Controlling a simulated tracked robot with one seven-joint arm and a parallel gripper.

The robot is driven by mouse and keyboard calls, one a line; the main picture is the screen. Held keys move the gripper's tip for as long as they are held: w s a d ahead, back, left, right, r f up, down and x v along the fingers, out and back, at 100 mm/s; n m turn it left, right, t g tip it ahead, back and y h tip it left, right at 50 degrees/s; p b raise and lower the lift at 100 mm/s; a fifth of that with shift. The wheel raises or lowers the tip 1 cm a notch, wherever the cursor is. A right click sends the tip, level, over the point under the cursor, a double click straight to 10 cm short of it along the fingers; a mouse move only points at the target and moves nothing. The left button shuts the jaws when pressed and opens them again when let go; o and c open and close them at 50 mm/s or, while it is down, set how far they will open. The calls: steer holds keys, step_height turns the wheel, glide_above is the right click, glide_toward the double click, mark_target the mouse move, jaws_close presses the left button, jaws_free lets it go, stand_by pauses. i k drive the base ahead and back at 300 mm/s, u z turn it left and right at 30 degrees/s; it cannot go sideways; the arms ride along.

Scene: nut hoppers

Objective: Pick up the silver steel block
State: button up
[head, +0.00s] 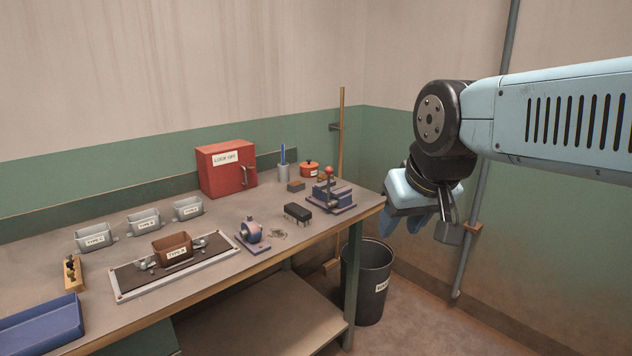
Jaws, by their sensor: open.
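I cannot pick out a silver steel block for certain in the head view. My gripper (404,224) hangs at the right, pointing down, beyond the right end of the workbench (215,285) and above the floor bin. It is open, with nothing visible between its fingers. A round silver-grey part on a blue base (251,236) stands near the bench's front edge. A dark block on short legs (298,212) stands to its right. Grey metal pieces lie beside a brown bin (172,246) on a framed dark mat (134,279).
A red lockout box (226,168), a pen holder (284,172), an orange pot (310,168) and a blue fixture with a red-knobbed lever (331,195) stand at the back and right. Several grey labelled bins (144,222) and a blue tray (40,325) are left. A dark waste bin (366,285) is below.

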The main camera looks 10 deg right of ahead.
mark_target(294, 187)
steer(key=z, duration=0.2)
steer(key=i, duration=0.15)
steer(key=z, duration=1.65)
steer(key=i, duration=2)
steer(key=u, duration=2.15)
